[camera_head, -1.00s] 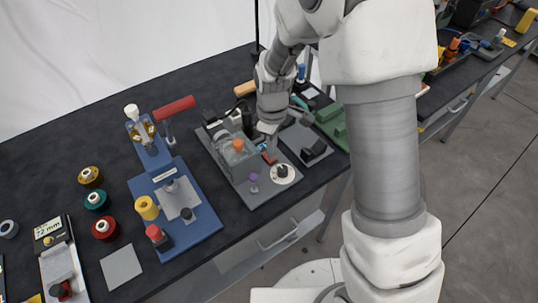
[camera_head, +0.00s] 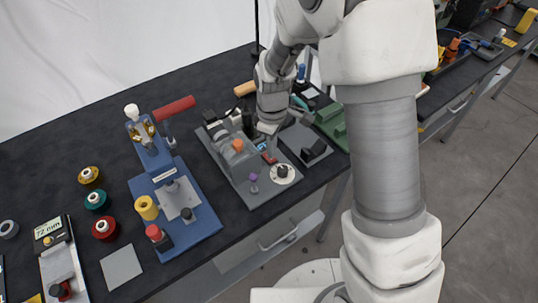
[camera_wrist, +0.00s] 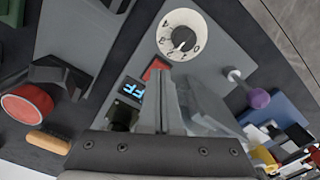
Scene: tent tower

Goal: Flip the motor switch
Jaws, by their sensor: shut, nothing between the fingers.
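The red motor switch (camera_wrist: 156,68) shows in the wrist view just beyond my fingertips, partly hidden by them. It also shows as a small red patch in the head view (camera_head: 269,158). A blue-lit display (camera_wrist: 132,90) beside it shows letters like "FF", partly covered. My gripper (camera_wrist: 165,80) is shut and empty, its tips beside or against the switch; I cannot tell if they touch. In the head view my gripper (camera_head: 266,133) is over the grey machine (camera_head: 225,160), with the fingertips hard to make out.
A white dial with a black knob (camera_wrist: 183,39) lies just beyond the switch. A purple-knobbed lever (camera_wrist: 258,98) stands to the right. A red round button (camera_wrist: 27,107) is at the left. A blue press (camera_head: 205,222) stands left of the machine in the head view.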

